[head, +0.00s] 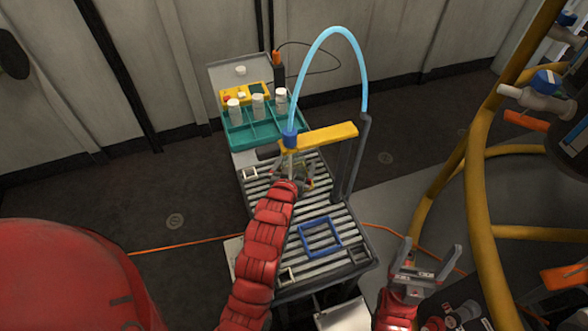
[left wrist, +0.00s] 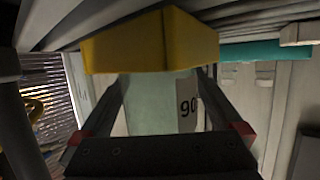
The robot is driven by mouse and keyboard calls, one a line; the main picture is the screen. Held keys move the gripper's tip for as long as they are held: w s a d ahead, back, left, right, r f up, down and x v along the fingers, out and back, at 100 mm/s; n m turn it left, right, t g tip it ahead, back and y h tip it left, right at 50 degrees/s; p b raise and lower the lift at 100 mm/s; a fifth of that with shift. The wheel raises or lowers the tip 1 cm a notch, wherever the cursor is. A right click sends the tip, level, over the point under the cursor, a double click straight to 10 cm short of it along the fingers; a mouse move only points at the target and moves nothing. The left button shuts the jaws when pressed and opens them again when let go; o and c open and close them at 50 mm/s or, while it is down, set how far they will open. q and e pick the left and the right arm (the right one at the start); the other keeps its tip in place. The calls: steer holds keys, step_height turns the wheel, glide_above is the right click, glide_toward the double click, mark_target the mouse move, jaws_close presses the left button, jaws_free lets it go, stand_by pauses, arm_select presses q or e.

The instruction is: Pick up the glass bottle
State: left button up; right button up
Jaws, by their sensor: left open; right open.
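A pale, see-through bottle (left wrist: 150,105) with a grey label reading "90" stands out in the left wrist view. It lies between the two fingers of my left gripper (left wrist: 163,82), which is open around it. In the head view my left gripper (head: 296,172) is at the slatted bench, below the yellow bar, and the bottle there is mostly hidden. My right gripper (head: 432,252) is open and empty, to the right of the bench.
A yellow bar (head: 325,137) with a blue nozzle and light blue hose (head: 335,32) hangs over my left gripper. A teal tray (head: 262,130) with white bottles stands at the back. A blue square frame (head: 320,236) lies on the slatted bench (head: 312,268). Yellow tubing (head: 478,190) stands at right.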

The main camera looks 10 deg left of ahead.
arm_select(q)
steer(key=shift+f, duration=0.1)
steer(key=c, duration=1.4)
